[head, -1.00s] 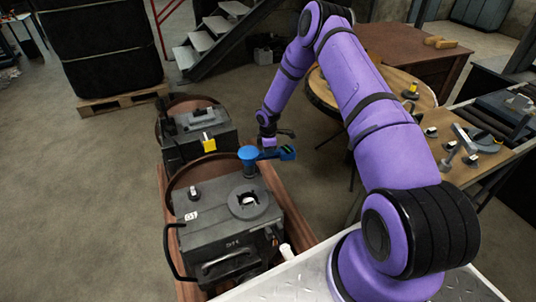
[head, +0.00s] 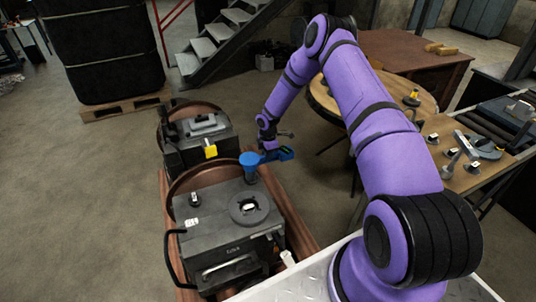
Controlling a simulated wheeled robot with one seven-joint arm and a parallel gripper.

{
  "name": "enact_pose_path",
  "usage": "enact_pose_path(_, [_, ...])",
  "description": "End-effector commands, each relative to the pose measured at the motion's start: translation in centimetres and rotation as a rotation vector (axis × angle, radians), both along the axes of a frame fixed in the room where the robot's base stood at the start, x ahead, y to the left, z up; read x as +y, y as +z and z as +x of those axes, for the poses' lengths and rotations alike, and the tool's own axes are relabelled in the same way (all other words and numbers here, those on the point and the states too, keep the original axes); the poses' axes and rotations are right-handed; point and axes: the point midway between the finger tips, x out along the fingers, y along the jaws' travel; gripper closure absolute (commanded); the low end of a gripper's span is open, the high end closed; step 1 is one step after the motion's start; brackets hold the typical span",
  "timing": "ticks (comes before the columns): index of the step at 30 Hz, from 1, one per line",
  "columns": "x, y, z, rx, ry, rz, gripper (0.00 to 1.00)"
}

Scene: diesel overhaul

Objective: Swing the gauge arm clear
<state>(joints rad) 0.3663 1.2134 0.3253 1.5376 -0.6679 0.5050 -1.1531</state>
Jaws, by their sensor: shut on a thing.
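My gripper (head: 268,147) is at the gauge arm from above and behind, small in the head view. It is shut on the gauge arm; its fingertips are hard to make out.
A second block (head: 197,137) with a yellow tag stands behind. A round wooden table (head: 415,92) and a workbench (head: 465,180) with small parts are at right.

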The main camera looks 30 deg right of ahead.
Motion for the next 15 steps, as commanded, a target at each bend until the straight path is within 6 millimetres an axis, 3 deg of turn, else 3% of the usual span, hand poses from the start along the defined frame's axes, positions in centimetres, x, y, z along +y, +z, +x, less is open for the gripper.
enact_pose_path(1, [0.02, 0.03, 0.08, -0.002, 0.003, 0.0, 0.72])
enact_pose_path(3, [0.03, 0.03, 0.07, -0.002, 0.003, 0.0, 0.56])
enact_pose_path(4, [0.03, 0.03, 0.06, -0.002, 0.002, 0.0, 0.53])
enact_pose_path(15, [-0.02, 0.65, 0.09, -0.002, 0.001, 0.0, 0.53])
